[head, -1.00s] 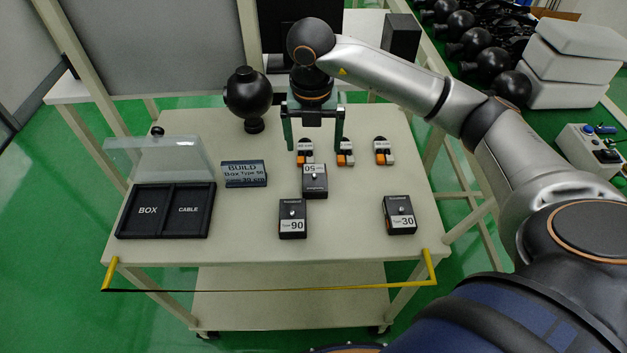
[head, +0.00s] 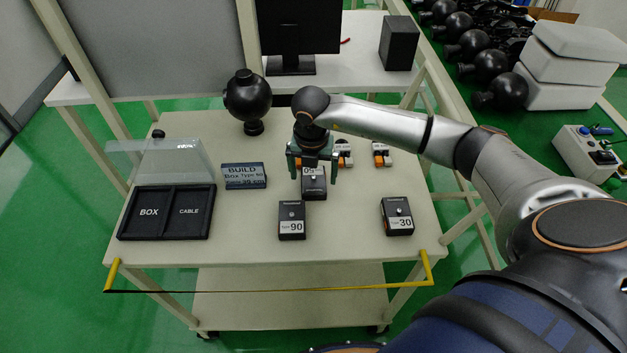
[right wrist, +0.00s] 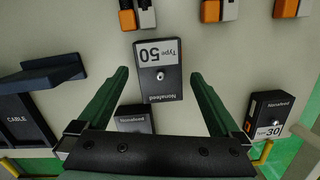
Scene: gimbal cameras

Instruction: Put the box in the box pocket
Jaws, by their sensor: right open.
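The box marked Type 50 (head: 314,188) lies flat mid-table, its label upside down in the head view. It also shows in the right wrist view (right wrist: 158,88). My right gripper (head: 311,178) is open and empty above it; in the right wrist view its green fingers (right wrist: 160,73) lie either side of this box, apart from it. The Type 90 box (head: 291,221) lies nearer the front edge, the Type 30 box (head: 397,218) to the right. The black tray's BOX pocket (head: 148,223) is empty at the left, beside the CABLE pocket (head: 189,224). My left gripper is not in view.
Orange-and-white connectors (head: 381,157) lie behind the boxes. A black sphere on a stand (head: 247,98) is at the back. The table's front strip is clear.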

